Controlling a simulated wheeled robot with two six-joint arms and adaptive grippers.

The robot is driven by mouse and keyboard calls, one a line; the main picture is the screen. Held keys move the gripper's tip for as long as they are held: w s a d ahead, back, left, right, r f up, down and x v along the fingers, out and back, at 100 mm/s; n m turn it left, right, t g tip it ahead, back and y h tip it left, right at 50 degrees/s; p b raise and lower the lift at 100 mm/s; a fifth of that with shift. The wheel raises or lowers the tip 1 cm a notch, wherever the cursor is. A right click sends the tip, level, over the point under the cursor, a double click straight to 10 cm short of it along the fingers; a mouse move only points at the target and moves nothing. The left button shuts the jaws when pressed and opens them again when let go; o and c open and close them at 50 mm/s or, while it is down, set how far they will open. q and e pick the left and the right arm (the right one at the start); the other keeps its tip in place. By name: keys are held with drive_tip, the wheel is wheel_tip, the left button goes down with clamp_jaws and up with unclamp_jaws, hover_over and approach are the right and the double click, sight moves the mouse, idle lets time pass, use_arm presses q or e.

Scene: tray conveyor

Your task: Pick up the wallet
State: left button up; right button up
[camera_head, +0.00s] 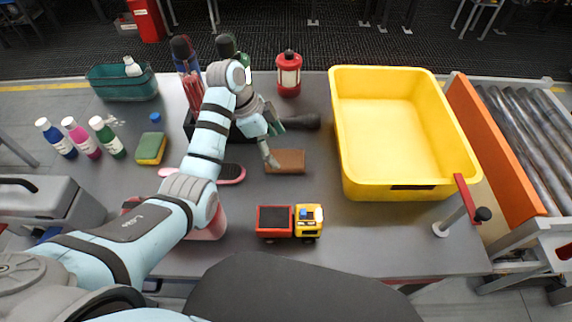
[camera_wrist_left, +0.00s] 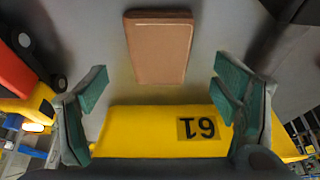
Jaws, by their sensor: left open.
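The wallet (camera_head: 286,161) is a flat brown rectangle lying on the grey table, left of the yellow bin. It also shows in the left wrist view (camera_wrist_left: 159,48), at the top centre, lying flat. My left gripper (camera_head: 271,143) is just left of and above the wallet in the head view. In the left wrist view the green-padded fingers (camera_wrist_left: 162,100) are spread wide with nothing between them, and the wallet shows beyond them. My right gripper is not in view.
A yellow bin (camera_head: 352,193) stands right of the wallet. A toy truck (camera_head: 289,221) is in front, and a dark cylindrical object (camera_head: 300,121) lies behind. A red lantern (camera_head: 288,76) stands at the back. A sponge (camera_head: 151,148) and several bottles are left. Table around the wallet's front is clear.

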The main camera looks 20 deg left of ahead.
sight(283, 158)
use_arm(q)
drive_tip(key=x, duration=0.4)
drive_tip(key=shift+d+f+b, duration=0.1)
drive_tip(key=shift+f+b, duration=0.15)
drive_tip(key=shift+b, duration=0.05)
drive_tip(key=c, duration=1.3)
drive_tip(key=shift+o, duration=0.2)
drive_tip(key=shift+r, duration=0.1)
